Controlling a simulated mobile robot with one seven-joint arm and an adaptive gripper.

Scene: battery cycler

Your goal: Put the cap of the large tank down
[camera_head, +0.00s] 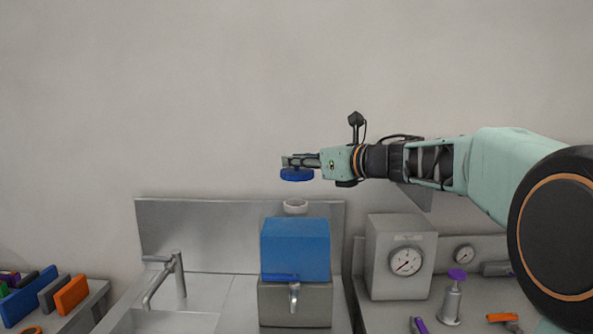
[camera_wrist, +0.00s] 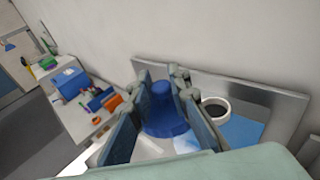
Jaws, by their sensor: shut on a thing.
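The cap (camera_head: 297,175) is a round blue lid, held in the air above the large tank (camera_head: 296,250), a blue box on a grey base with a tap at its front. The tank's white neck (camera_head: 296,207) stands open on top, just below the cap and apart from it. My gripper (camera_head: 299,161) is shut on the cap. In the wrist view the blue cap (camera_wrist: 166,108) sits between the fingers of my gripper (camera_wrist: 168,100). The open neck (camera_wrist: 215,107) shows to its right, with a dark hole.
A steel sink with a faucet (camera_head: 168,278) lies left of the tank. A grey box with a dial gauge (camera_head: 405,261) stands to the right. A purple-topped dispenser (camera_head: 452,297) is near it. A side bench at left holds orange and blue items (camera_head: 71,295).

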